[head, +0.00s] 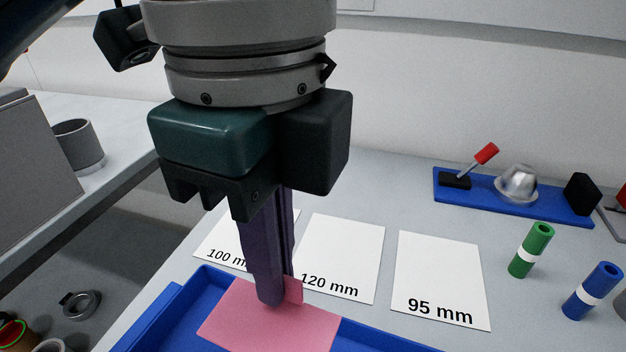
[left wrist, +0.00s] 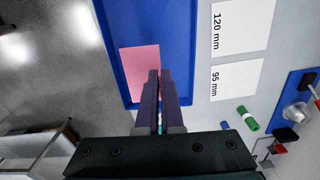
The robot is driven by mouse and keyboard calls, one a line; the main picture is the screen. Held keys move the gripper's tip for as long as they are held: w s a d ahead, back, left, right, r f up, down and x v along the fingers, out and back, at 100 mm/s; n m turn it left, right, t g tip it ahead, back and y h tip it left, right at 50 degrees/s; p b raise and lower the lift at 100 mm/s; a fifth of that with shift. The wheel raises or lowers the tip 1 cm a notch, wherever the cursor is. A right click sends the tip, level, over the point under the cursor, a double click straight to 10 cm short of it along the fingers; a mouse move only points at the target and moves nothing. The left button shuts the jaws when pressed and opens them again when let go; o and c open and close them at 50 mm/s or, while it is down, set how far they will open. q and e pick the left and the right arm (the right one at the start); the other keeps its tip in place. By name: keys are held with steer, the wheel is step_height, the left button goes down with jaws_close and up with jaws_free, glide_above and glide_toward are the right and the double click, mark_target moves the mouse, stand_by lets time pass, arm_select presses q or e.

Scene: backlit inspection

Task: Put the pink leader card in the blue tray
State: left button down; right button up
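The pink leader card (head: 268,325) is a flat pink sheet with a small raised tab by my fingers. It lies over the blue tray (head: 382,337), within the tray's outline in the left wrist view (left wrist: 138,72). I cannot tell whether it touches the tray floor (left wrist: 135,22). My left gripper (head: 275,298) points down with its purple fingers close together on the card's tab. In the left wrist view the fingers (left wrist: 160,75) stand at the card's right edge with a sliver of pink between them. My right gripper is not in view.
White sheets marked 100 mm (head: 222,245), 120 mm (head: 345,258) and 95 mm (head: 440,280) lie behind the tray. A blue fixture board (head: 540,205) is at the back right.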

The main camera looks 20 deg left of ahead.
arm_select(q)
step_height(320, 180, down, 15)
steer(key=b, duration=0.3)
steer(key=shift+s+d+r, duration=0.1)
steer(key=shift+r, duration=0.05)
step_height(320, 180, down, 5)
steer(key=shift+r+b, duration=0.1)
steer(key=shift+b, duration=0.75)
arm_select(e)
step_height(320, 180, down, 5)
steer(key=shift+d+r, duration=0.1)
arm_select(q)
steer(key=c, duration=1.5)
jaws_free()
steer(key=o, duration=0.4)
